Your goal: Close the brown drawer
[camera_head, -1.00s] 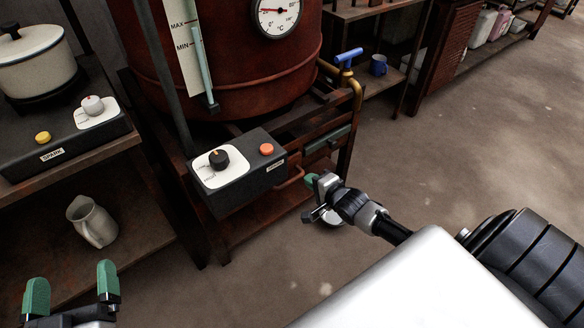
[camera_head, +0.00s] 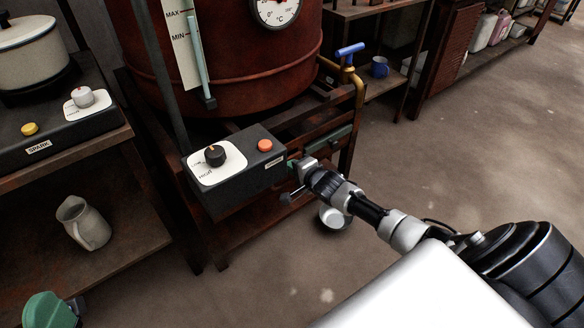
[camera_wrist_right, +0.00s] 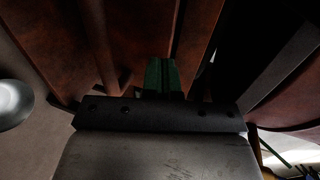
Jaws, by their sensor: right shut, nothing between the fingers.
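Brown wooden parts, among them what looks like the brown drawer (camera_wrist_right: 138,45), fill the middle of the right wrist view; its edges are hard to make out in the dark. In the head view the drawer area lies under the vat, largely behind the control box and my right gripper (camera_head: 292,165). That gripper is shut and empty, its green fingertips close to the brown frame beside the box. In the wrist view its fingers (camera_wrist_right: 162,74) point at the brown boards; contact cannot be told.
A black control box (camera_head: 235,168) with a knob and orange button juts out below the red-brown vat (camera_head: 225,60). A brass tap with blue handle (camera_head: 350,50) is at its right. A metal bowl (camera_head: 336,219) sits low beside my right arm. Open floor lies right.

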